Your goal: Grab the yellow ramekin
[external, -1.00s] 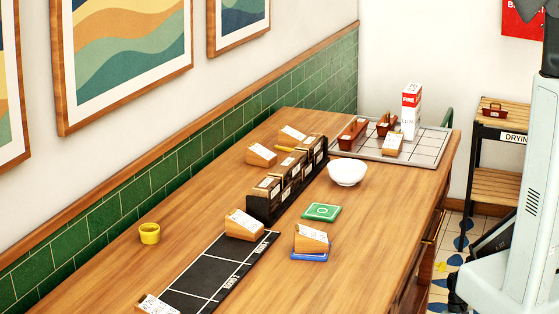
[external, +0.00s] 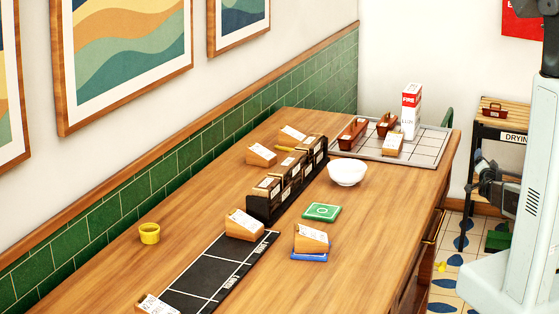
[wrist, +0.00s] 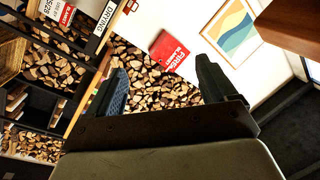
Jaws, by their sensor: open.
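The yellow ramekin (external: 149,233) stands upright on the wooden table (external: 370,230), near the green-tiled wall at the left, left of the black mat. It is not in the wrist view. My gripper (wrist: 155,90) is open in the wrist view, its two dark fingers wide apart with nothing between them. In the external view my gripper (external: 487,172) is off the table's right side, far from the ramekin, partly hidden by my own body.
A black rack (external: 287,182), white bowl (external: 347,172), green coaster (external: 321,212) and several wooden blocks with labels stand mid-table. A black gridded mat (external: 205,285) lies in front. A drying shelf (external: 497,192) stands at the far right. The table's front right is clear.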

